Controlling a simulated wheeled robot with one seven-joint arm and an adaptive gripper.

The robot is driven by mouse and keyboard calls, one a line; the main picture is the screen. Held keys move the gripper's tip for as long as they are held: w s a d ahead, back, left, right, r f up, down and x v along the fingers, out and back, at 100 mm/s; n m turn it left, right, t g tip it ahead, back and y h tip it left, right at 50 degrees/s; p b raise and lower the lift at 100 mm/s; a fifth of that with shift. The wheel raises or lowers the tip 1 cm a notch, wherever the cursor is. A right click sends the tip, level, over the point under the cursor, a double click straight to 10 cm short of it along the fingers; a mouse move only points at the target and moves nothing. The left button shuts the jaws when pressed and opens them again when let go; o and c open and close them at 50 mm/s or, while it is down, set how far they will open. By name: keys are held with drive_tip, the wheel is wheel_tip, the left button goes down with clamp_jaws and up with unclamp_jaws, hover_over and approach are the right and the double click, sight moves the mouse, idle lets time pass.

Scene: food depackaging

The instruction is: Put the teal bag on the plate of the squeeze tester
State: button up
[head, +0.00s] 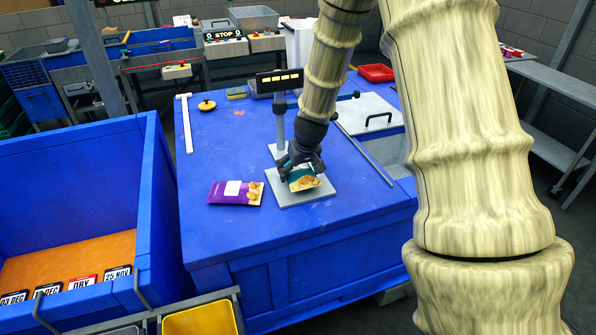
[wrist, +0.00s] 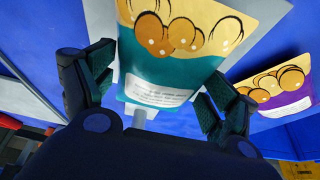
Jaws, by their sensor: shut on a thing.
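The teal bag (head: 304,181) has a cream panel with a picture of round golden food. My gripper (head: 303,168) is shut on the teal bag and holds it over the grey plate of the squeeze tester (head: 285,197). In the wrist view the teal bag (wrist: 172,75) is between the two fingers of my gripper (wrist: 158,98). I cannot tell whether the bag touches the plate. The squeeze tester's post and dark display (head: 279,80) stand behind the plate, and my arm hides part of them.
A purple bag (head: 235,193) lies on the blue table left of the plate and shows in the wrist view (wrist: 285,98). A white T-shaped bar (head: 187,122) and a yellow round item (head: 207,105) lie farther back. A blue bin (head: 150,190) stands left.

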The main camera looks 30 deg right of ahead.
drive_tip(key=shift+d+f, duration=0.1)
drive_tip(key=shift+f, duration=0.65)
drive_tip(key=shift+f, duration=0.15)
drive_tip(key=o, duration=0.9)
drive_tip(key=shift+r, duration=0.3)
